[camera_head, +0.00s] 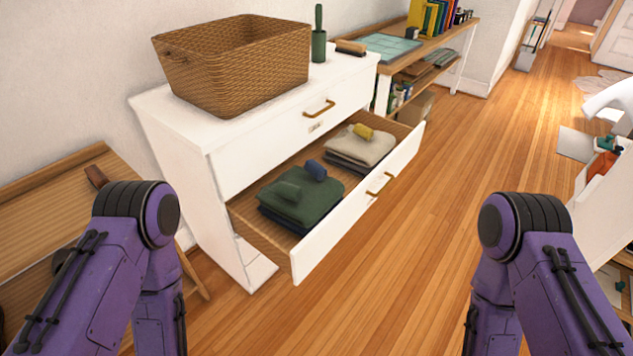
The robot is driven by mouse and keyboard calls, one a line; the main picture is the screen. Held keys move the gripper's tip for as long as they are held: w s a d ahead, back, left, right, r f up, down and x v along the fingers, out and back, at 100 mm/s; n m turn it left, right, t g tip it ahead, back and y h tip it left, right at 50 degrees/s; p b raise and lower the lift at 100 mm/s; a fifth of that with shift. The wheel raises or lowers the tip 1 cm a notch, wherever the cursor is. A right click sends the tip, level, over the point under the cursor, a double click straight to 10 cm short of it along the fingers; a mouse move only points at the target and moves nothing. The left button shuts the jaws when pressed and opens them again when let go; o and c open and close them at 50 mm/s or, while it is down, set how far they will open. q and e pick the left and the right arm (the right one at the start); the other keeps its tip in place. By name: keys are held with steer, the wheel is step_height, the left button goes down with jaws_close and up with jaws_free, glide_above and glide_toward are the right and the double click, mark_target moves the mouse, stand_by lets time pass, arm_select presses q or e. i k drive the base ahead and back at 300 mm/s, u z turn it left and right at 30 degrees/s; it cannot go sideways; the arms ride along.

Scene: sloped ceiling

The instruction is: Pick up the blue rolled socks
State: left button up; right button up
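The blue rolled socks (316,170) lie in an open drawer, on the back right part of a folded dark green stack of cloth (322,198). A green roll (289,191) lies on the same stack, to the left of the blue one. A yellow roll (363,131) lies on a folded beige stack (362,149) further back in the drawer. The open drawer (358,213) belongs to a white dresser (190,145). My two purple arms show at the lower left and lower right, apart from the drawer. Neither of my grippers is in view.
A wicker basket (240,65), a green bottle-like item (319,45) and a brush (350,47) stand on the dresser top. A wooden desk with books (432,18) is behind. White furniture (607,185) stands at the right. The wooden floor (430,215) before the drawer is clear.

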mark_target(314, 167)
steer(key=z, duration=1.55)
steer(key=i, duration=2.2)
steer(key=u, duration=2.55)
